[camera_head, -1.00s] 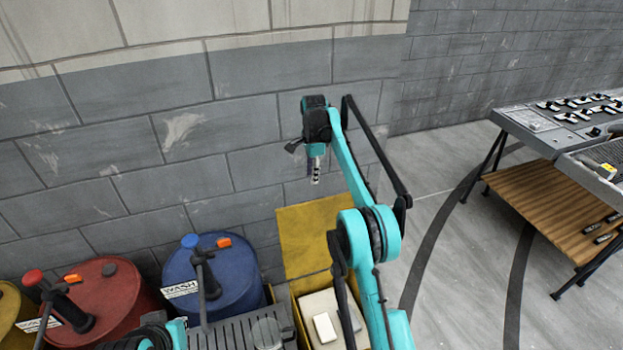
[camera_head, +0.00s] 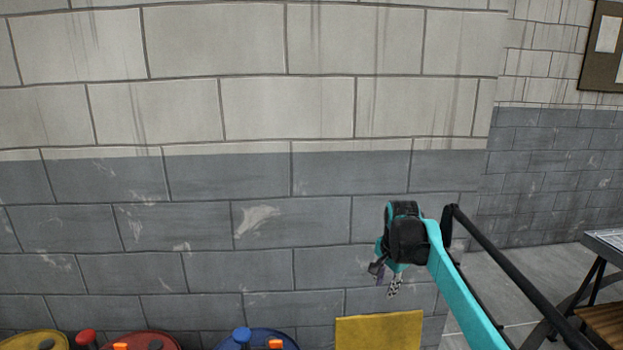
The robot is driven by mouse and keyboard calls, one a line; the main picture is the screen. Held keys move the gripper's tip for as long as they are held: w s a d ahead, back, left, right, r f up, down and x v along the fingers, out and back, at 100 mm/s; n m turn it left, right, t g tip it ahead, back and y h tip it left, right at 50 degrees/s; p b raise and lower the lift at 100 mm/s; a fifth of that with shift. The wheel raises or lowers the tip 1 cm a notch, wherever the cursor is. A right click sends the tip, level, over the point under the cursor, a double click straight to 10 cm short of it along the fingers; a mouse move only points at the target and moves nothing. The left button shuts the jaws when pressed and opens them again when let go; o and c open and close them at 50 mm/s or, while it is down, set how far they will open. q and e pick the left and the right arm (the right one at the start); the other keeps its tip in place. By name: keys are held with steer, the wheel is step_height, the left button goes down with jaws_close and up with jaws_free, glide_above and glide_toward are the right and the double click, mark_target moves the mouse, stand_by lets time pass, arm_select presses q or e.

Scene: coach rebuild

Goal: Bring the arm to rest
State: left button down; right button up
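My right arm, teal and black, rises from the lower right in the head view. My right gripper (camera_head: 388,281) hangs at its end, below the black wrist, in front of the grey block wall. Its fingers are small and seen at an angle. I cannot tell whether they are open or shut, and I see no object in them. My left arm and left gripper are out of view.
A block wall (camera_head: 285,225) fills most of the view. Tops of a yellow drum (camera_head: 30,341), a red drum (camera_head: 135,341) and a blue drum (camera_head: 262,338) show along the bottom. A yellow panel (camera_head: 380,330) stands below my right gripper. A table (camera_head: 607,245) shows at right.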

steer(key=s+a+f+n+t+b, duration=0.1)
steer(key=s+f+n+t+b, duration=0.2)
steer(key=s, duration=1)
steer(key=s+a+f+n+b, duration=0.1)
steer(key=s+f+n, duration=0.3)
steer(key=s, duration=0.8)
steer(key=s+f+n+t+b, duration=0.1)
steer(key=s+f+n, duration=0.3)
steer(key=s+f, duration=0.3)
steer(key=shift+s+f+n+b, duration=0.3)
steer(key=shift+s+f, duration=0.05)
steer(key=shift+s, duration=0.3)
